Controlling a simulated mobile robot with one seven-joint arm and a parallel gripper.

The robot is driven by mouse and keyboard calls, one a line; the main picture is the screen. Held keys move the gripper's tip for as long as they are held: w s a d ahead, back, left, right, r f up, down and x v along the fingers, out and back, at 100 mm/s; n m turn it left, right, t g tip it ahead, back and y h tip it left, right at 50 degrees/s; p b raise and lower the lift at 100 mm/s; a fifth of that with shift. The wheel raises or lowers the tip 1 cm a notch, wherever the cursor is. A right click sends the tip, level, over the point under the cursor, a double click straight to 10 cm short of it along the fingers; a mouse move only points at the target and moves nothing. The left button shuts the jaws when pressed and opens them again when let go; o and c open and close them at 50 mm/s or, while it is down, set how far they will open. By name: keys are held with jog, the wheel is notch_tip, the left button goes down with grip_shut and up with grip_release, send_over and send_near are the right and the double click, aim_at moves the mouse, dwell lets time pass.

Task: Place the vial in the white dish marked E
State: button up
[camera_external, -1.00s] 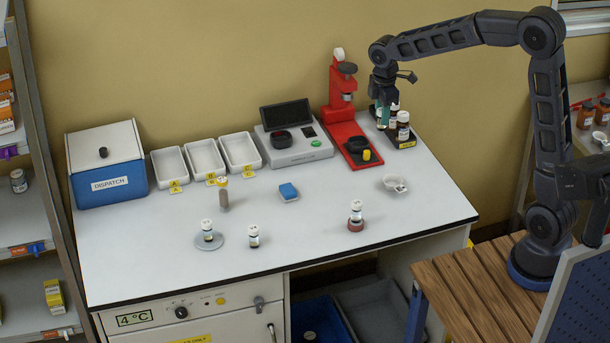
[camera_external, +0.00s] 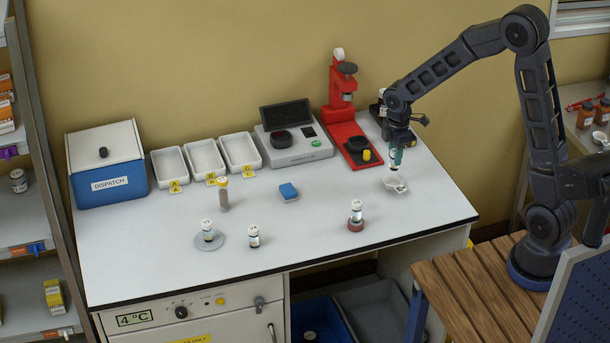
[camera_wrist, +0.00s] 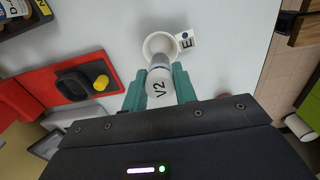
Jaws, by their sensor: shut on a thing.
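My gripper (camera_external: 397,148) is shut on a vial (camera_external: 393,164) with a white cap. In the wrist view the vial's cap (camera_wrist: 159,88) reads V2 and sits between the green fingertips (camera_wrist: 159,91). The small white dish (camera_external: 396,186) stands on the bench just below the vial. In the wrist view the dish (camera_wrist: 161,36) lies beyond the vial, with a tag E (camera_wrist: 186,41) at its side.
The red press (camera_external: 346,115) stands behind and to the left of the dish. A vial on a red ring (camera_external: 356,212) stands to the front left. The right bench edge is near the dish. The bench around the dish is clear.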

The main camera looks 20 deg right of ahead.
aim_at(394, 170)
jog(key=shift+f, duration=3.1)
jog(key=shift+f, duration=0.15)
jog(key=o, duration=1)
